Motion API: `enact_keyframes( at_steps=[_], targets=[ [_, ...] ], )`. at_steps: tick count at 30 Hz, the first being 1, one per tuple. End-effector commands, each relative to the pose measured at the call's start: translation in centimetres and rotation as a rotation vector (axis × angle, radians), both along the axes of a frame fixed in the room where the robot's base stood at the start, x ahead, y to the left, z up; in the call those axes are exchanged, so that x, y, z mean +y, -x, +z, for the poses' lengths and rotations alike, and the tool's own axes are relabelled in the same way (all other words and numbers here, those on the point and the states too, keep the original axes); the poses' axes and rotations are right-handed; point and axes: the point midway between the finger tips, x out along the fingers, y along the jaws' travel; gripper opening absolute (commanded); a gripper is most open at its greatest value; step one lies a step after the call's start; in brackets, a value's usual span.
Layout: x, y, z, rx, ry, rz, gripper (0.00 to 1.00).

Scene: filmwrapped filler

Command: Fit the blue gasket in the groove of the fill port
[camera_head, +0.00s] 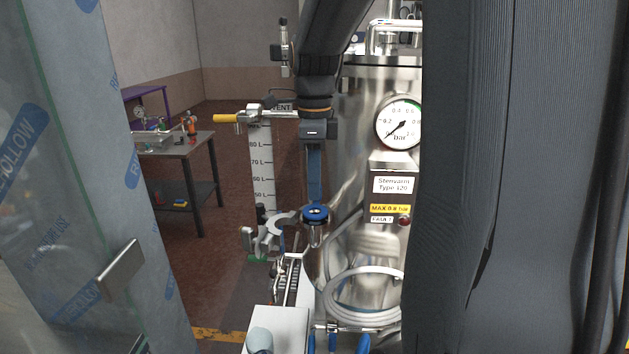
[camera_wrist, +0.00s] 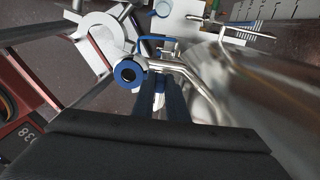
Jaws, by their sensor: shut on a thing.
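My gripper (camera_head: 316,202) points down beside the steel tank and is shut on the blue gasket (camera_head: 316,214), a ring with a dark centre. In the wrist view the gasket (camera_wrist: 121,74) shows at the fingertips, flat side toward the camera. The steel fill port (camera_head: 315,236) lies directly below the ring. In the wrist view its bent pipe (camera_wrist: 190,76) runs from the tank to beneath the ring. The gasket covers the port's mouth, so the groove is hidden. I cannot tell whether the ring touches the port or lies in the groove.
A steel clamp (camera_head: 272,236) with spread jaws is just left of the port. The tank (camera_head: 365,90) stands close on the right, with a gauge (camera_head: 398,124) and a coiled hose (camera_head: 345,312). A glass door (camera_head: 70,200) is at left. A workbench (camera_head: 176,146) stands behind.

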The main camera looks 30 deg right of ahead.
Motion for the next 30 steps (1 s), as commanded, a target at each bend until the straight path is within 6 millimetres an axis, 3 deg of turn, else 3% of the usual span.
enact_keyframes(
  at_steps=[26,27,30],
  targets=[
    [0.0,0.1,-1.1,0.003,-0.001,0.000,0.00],
    [0.0,0.1,-1.1,0.004,-0.001,0.000,0.16],
    [0.1,0.2,-1.2,0.006,-0.002,0.000,0.33]
  ],
)
